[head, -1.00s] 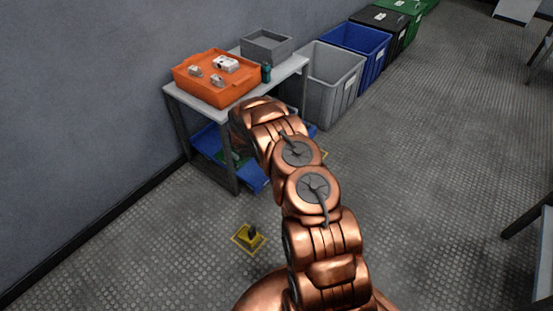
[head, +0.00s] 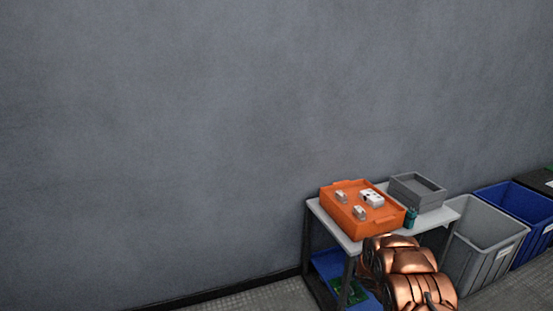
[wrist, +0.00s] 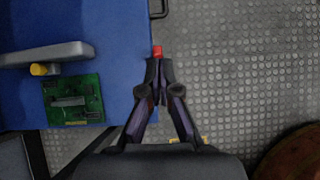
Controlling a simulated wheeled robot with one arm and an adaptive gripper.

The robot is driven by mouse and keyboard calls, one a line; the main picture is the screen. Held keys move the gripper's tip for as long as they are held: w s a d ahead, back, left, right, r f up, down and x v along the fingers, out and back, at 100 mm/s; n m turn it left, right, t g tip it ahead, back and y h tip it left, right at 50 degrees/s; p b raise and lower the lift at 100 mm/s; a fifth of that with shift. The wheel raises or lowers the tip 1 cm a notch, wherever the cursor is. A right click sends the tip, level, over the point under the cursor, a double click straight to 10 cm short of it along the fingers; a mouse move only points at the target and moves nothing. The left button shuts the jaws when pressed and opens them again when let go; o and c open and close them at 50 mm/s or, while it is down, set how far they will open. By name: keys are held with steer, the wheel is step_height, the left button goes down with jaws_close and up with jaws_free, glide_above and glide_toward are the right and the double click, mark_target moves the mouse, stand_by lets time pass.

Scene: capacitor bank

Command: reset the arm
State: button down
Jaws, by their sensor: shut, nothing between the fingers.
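My copper-coloured arm (head: 408,272) shows at the lower right of the head view, bent in front of a small white-topped table (head: 345,240). The gripper itself is hidden in the head view. In the wrist view my gripper (wrist: 157,68) is shut and points up the picture, with nothing seen held in it. A small red thing (wrist: 157,51) shows right at its fingertips; I cannot tell whether they touch. Below the fingers lie the edge of a blue tray (wrist: 110,20) and the metal floor.
An orange tray (head: 340,218) with several small white parts and a grey box (head: 432,200) stand on the table. A green circuit board (wrist: 88,92) lies on the blue tray. Grey (head: 485,235) and blue (head: 515,205) bins stand right of the table. Patterned floor (wrist: 240,60) is open at right.

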steer(key=s+a+r+m+g+p, duration=0.15)
steer(key=s+r+m+p, duration=0.3)
steer(key=r, duration=0.95)
steer(key=s+a+r+m+p, duration=0.3)
steer(key=s+r+p, duration=0.15)
steer(key=r, duration=0.85)
steer(key=s+a+r+m+g+p, duration=0.15)
steer(key=s+r+m+p, duration=0.35)
steer(key=r, duration=0.9)
steer(key=s+a+r+m+y+p, duration=0.2)
steer(key=s+a+r+p, duration=0.2)
steer(key=s+a+r, duration=0.4)
steer(key=s+a+r+m+y+p, duration=0.2)
steer(key=s+a+r+p, duration=0.3)
steer(key=s, duration=0.9)
steer(key=s+a+r+m+y+p, duration=0.3)
steer(key=s+a+r+m+p, duration=0.1)
steer(key=s+a+r, duration=0.7)
steer(key=shift+a+r+g+p, duration=0.2)
steer(key=shift+r+g+p, duration=0.2)
steer(key=shift+r, duration=0.3)
steer(key=shift+d, duration=0.15)
